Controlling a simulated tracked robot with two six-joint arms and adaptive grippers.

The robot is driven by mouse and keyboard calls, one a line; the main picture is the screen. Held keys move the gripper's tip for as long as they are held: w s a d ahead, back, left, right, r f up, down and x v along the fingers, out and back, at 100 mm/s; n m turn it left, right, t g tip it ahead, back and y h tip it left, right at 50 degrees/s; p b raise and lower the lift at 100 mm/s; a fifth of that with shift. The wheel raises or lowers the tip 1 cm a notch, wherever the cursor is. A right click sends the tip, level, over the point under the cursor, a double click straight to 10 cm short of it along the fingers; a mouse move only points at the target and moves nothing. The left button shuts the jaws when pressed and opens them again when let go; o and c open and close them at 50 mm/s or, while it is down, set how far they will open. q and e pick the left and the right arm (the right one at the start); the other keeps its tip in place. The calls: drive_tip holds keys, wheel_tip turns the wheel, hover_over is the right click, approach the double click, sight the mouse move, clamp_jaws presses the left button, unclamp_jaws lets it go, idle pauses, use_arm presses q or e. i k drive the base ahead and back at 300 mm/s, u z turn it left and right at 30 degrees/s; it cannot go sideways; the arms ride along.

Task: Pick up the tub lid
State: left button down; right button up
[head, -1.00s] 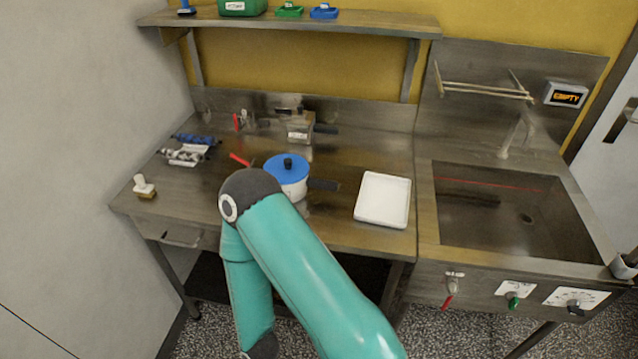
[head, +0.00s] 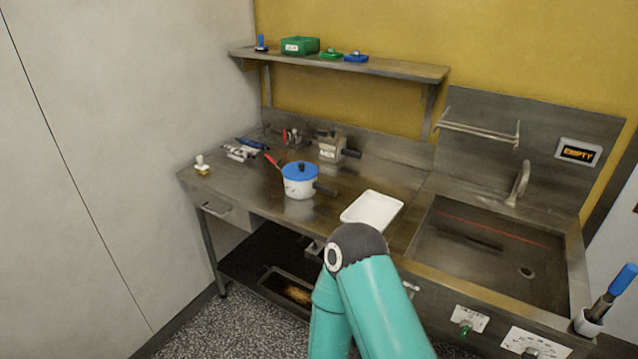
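A blue lid with a black knob (head: 299,169) sits on a white pot (head: 299,187) with a dark handle, on the steel worktop. I cannot tell whether this is the tub lid. A labelled green tub (head: 300,46) stands on the wall shelf. A small green lid-like piece (head: 331,54) and a blue one (head: 356,57) lie to its right. A teal link of one of my arms shows at the bottom, in front of the worktop. Neither of my grippers is in view.
A white tray (head: 371,211) lies near the worktop's right end, beside the sink (head: 485,255). A metal box with a dark handle (head: 331,149) stands behind the pot. Several small tools lie at the back left. The front left worktop (head: 235,189) is mostly clear.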

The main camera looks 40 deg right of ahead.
sight(299, 171)
drive_tip(key=z, duration=0.55)
drive_tip(key=k, duration=0.15)
drive_tip(key=z, duration=0.2)
drive_tip(key=i, duration=0.9)
